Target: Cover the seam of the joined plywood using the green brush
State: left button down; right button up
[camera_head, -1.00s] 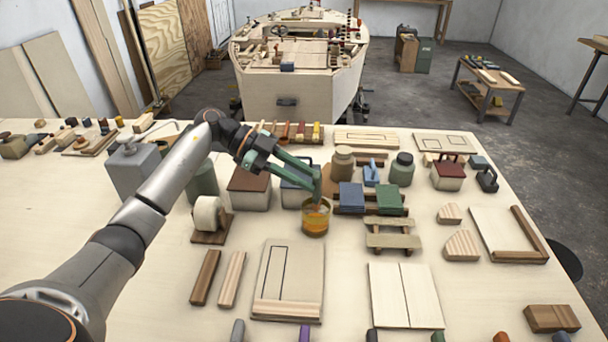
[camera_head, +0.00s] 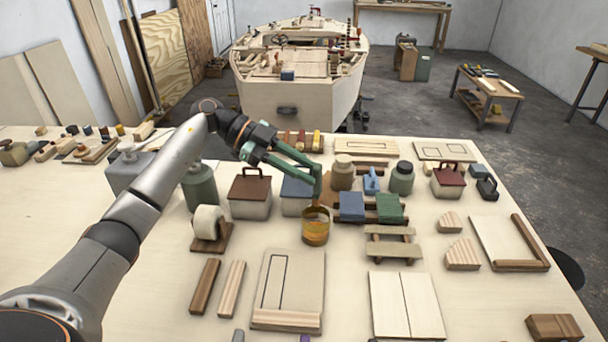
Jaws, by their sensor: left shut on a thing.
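The joined plywood (camera_head: 388,304) is two pale panels side by side on the bench at front right, with a thin dark seam running between them. An amber jar (camera_head: 316,230) stands left of and behind it. My left gripper (camera_head: 316,174) is shut on the green brush (camera_head: 318,182), which hangs roughly upright just above the jar. The brush's lower end is small, and I cannot tell whether it is clear of the rim. My right gripper is not in view.
A blue block (camera_head: 351,207) and a green block (camera_head: 390,208) lie right of the jar. A small wooden rack (camera_head: 393,252) stands behind the plywood. A marked board (camera_head: 290,285) lies to its left. Bare bench shows right of the plywood.

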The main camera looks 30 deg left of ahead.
pick_arm(q)
jog(key=s+d+r, duration=0.2)
jog(key=s+d, duration=0.2)
jog(key=s, duration=0.4)
dwell(0.4)
dwell(0.5)
